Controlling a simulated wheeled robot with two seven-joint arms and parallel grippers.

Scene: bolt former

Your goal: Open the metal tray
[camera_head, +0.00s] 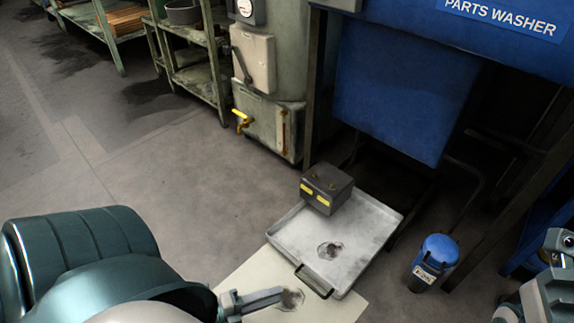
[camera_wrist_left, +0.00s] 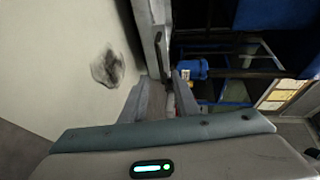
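The shallow grey metal tray (camera_head: 370,228) lies low in front of the parts washer, with a dark stain on its floor. A dark bar handle (camera_head: 315,281) sits on its near side; a dark bar by the tray edge in the left wrist view looks like this handle (camera_wrist_left: 160,46). My left gripper (camera_head: 281,292) is just left of the handle in the head view. In the left wrist view its two fingers (camera_wrist_left: 163,92) stand apart, with nothing clearly held. Whether they touch the handle I cannot tell. Parts of my right arm show at the right edge, without clear fingers.
A dark box with yellow labels (camera_head: 327,187) stands on the tray's far corner. A pale stained panel (camera_head: 250,277) lies under and beside the tray. A blue canister (camera_head: 434,261) stands right of it. The blue parts washer (camera_head: 395,90) rises behind. Floor at left is clear.

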